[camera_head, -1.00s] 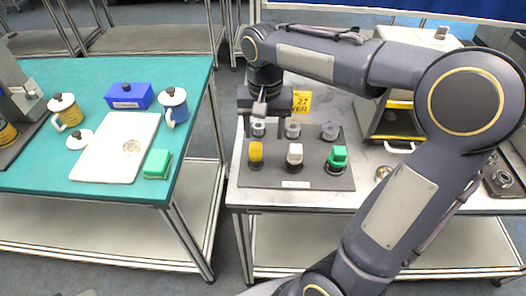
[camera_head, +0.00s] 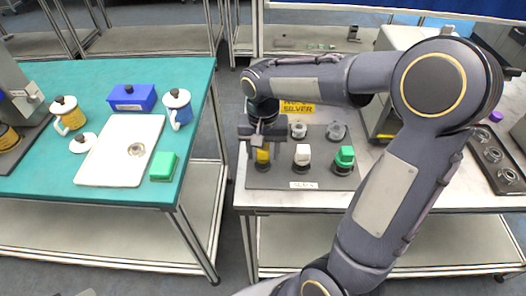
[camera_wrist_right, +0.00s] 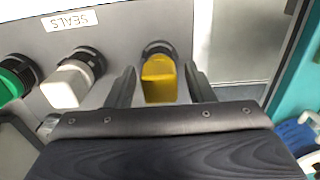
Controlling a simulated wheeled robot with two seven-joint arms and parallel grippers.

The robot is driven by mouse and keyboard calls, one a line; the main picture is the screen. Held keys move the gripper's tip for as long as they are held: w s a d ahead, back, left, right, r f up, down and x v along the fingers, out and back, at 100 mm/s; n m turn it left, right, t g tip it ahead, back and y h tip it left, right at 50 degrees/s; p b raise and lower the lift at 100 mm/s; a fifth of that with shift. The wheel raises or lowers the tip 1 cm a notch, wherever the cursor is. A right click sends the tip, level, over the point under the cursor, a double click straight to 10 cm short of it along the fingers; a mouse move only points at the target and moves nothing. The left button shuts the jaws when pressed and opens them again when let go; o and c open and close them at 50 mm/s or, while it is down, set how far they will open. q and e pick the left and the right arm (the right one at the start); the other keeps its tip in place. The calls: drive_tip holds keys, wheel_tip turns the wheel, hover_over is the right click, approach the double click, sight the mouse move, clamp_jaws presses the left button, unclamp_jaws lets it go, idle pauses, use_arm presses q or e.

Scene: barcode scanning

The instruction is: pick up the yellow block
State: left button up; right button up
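The yellow block (camera_head: 263,156) sits on a dark round holder at the front left of the grey board (camera_head: 322,179). My right gripper (camera_head: 262,141) is just above and behind it in the head view and partly hides it. In the right wrist view the yellow block (camera_wrist_right: 159,80) shows between the two fingers of the open right gripper (camera_wrist_right: 161,88), with a gap visible on each side. I cannot tell whether the fingertips reach down beside the block. My left gripper is not in view.
A white block (camera_head: 302,154) and a green block (camera_head: 345,156) stand to the right on the same board, with grey round pieces behind. The teal table (camera_head: 60,184) on the left holds mugs, a blue box (camera_head: 132,98), a white tray (camera_head: 105,172) and another green block (camera_head: 163,166).

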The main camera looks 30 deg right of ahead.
drive_tip(key=c, duration=0.9)
drive_tip(key=shift+o, duration=0.2)
drive_tip(key=shift+r, duration=0.1)
